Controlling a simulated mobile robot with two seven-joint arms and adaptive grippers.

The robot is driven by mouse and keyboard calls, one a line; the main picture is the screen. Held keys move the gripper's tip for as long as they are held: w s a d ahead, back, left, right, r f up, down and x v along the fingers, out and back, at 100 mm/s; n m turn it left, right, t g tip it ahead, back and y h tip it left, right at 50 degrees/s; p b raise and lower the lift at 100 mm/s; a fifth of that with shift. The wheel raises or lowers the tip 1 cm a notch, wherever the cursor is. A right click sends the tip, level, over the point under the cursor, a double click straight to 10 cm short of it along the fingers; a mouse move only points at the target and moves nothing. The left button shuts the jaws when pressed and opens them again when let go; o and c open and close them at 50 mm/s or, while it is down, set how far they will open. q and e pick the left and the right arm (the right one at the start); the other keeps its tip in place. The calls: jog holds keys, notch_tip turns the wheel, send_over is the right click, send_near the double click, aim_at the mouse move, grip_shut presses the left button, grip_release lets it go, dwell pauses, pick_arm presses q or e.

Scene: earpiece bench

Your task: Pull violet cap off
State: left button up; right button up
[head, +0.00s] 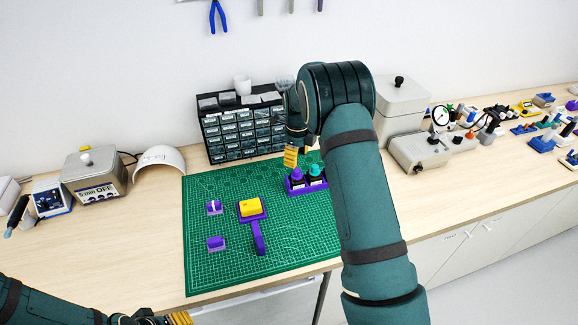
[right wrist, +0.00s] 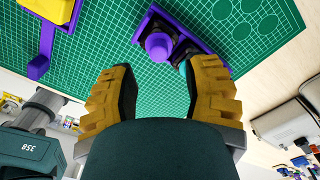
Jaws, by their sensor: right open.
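The violet cap (head: 297,174) sits on a dark bottle in a purple holder (head: 296,190) on the green mat. A bottle with a teal cap (head: 315,170) stands to its right in the same holder. My right gripper (head: 290,157) is above and just behind the violet cap. In the right wrist view my right gripper (right wrist: 160,82) is open and empty, and the violet cap (right wrist: 158,46) lies beyond its fingertips, apart from them. The right finger there partly hides the other bottle. My left gripper (head: 180,318) shows only in part at the bottom edge; its jaw gap is hidden.
A yellow block on a purple handled piece (head: 259,238) and two small purple blocks (head: 215,207) (head: 216,243) lie on the green mat (head: 300,250). A drawer cabinet (head: 240,130) stands behind. The front of the mat is clear.

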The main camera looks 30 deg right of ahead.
aim_at(297, 170)
jog(key=shift+s+f, duration=0.1)
jog(key=shift+s, duration=0.2)
jog(key=shift+f+b, duration=0.2)
jog(key=shift+b, duration=0.1)
jog(key=shift+f+b, duration=2.2)
jog(key=shift+f, duration=0.9)
grip_shut()
jog(key=shift+r, duration=0.2)
jog(key=shift+r+p, duration=2.65)
jog(key=shift+r, duration=0.85)
jog(key=shift+r, duration=0.1)
